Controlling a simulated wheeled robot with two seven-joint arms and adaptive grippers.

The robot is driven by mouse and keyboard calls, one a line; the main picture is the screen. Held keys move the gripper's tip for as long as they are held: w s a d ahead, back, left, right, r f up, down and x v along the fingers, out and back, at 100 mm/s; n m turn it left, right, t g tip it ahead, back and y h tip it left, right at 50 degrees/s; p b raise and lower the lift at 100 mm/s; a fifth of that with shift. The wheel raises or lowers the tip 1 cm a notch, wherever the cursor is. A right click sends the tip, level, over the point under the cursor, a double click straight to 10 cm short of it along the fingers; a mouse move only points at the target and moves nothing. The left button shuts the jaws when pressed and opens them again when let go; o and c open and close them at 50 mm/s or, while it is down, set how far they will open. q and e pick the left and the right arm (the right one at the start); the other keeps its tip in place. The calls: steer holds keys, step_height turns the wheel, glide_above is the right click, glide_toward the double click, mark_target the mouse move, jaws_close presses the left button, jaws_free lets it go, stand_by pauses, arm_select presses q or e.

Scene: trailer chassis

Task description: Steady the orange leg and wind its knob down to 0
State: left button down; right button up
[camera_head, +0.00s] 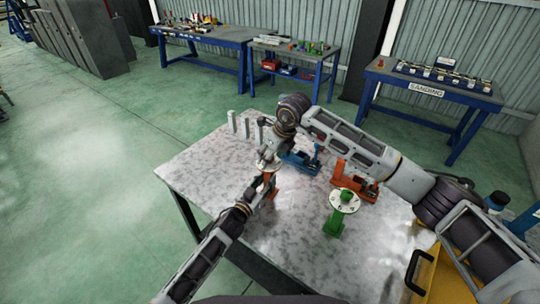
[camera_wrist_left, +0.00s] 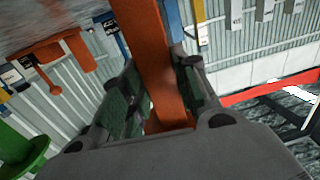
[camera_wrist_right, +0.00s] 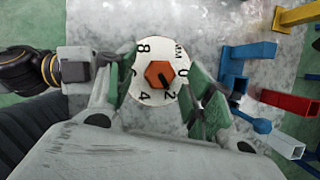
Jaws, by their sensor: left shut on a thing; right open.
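The orange leg (camera_head: 271,188) stands near the middle of the pale table. My left gripper (camera_head: 264,186) is shut on it, and the left wrist view shows the orange post (camera_wrist_left: 162,60) between both fingers. In the right wrist view, the leg's white dial (camera_wrist_right: 142,84) carries 0, 2, 4, 6, 8 and MM. The orange hexagonal knob (camera_wrist_right: 157,74) sits at its centre. Its dark mark points between 0 and 2. My right gripper (camera_wrist_right: 163,88) is open above the dial, its fingers on either side of the knob and apart from it.
A green leg with a white dial (camera_head: 344,202) stands to the right. Blue (camera_head: 300,161) and orange-red (camera_head: 352,182) fixtures lie behind. Grey posts (camera_head: 246,126) stand at the table's far left. A yellow bin (camera_head: 424,274) is at the front right. The table's left part is clear.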

steer(key=shift+w+f, duration=0.1)
steer(key=shift+f, duration=0.2)
steer(key=c, duration=1)
steer(key=shift+n, duration=0.7)
steer(key=n, duration=0.1)
steer(key=n+g+y, duration=0.1)
steer(key=n, duration=0.1)
steer(key=n+g, duration=0.1)
steer(key=n, duration=0.1)
steer(key=shift+w, duration=0.25)
arm_select(q)
steer(key=shift+f, duration=0.15)
arm_select(e)
steer(key=shift+w+r+n+g, duration=0.1)
steer(key=shift+n+g, duration=0.45)
steer(key=shift+n, duration=0.75)
steer(key=shift+n+g, duration=0.55)
steer(key=shift+n, duration=1.05)
